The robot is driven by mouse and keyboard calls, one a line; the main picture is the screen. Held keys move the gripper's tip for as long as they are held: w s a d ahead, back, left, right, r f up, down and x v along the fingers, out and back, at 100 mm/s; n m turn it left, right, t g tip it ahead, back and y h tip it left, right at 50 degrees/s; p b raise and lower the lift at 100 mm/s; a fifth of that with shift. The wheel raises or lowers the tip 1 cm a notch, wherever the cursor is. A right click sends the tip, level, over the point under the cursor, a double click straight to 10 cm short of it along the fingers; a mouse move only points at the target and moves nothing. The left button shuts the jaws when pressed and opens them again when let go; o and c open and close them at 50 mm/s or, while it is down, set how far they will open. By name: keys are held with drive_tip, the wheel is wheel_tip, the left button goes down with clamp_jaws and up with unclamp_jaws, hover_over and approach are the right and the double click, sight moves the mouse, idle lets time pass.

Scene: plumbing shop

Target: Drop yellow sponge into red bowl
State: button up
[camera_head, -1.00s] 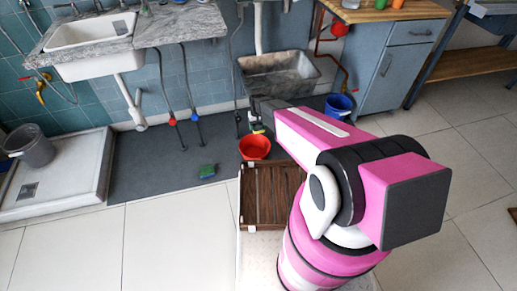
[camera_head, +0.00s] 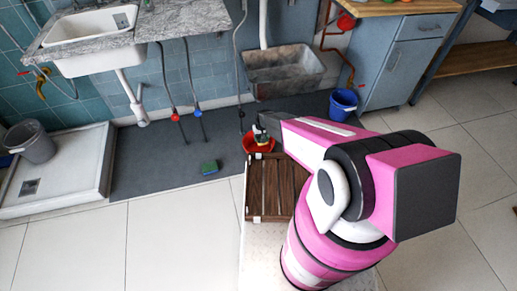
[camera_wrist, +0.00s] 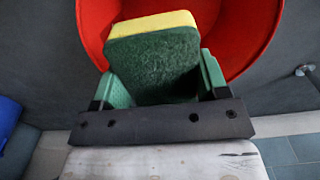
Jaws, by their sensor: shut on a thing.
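The yellow sponge (camera_wrist: 152,28), with a thick green scouring layer, is held between the two green fingers of my gripper (camera_wrist: 160,82). In the wrist view the red bowl (camera_wrist: 243,28) lies beyond and around the sponge, which overlaps its interior. In the head view my gripper (camera_head: 262,136) is over the red bowl (camera_head: 250,148) and hides part of it; a small bit of the sponge shows there. I cannot tell how high the sponge is above the bowl.
A brown slatted wooden crate (camera_head: 270,205) is in front of the bowl. A blue bucket (camera_head: 343,103) stands right, beside a grey stone sink (camera_head: 285,70).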

drive_tip(key=shift+f, duration=1.1)
drive_tip(key=o, duration=1)
wheel_tip(320, 180, up, 11)
drive_tip(key=shift+f, duration=0.1)
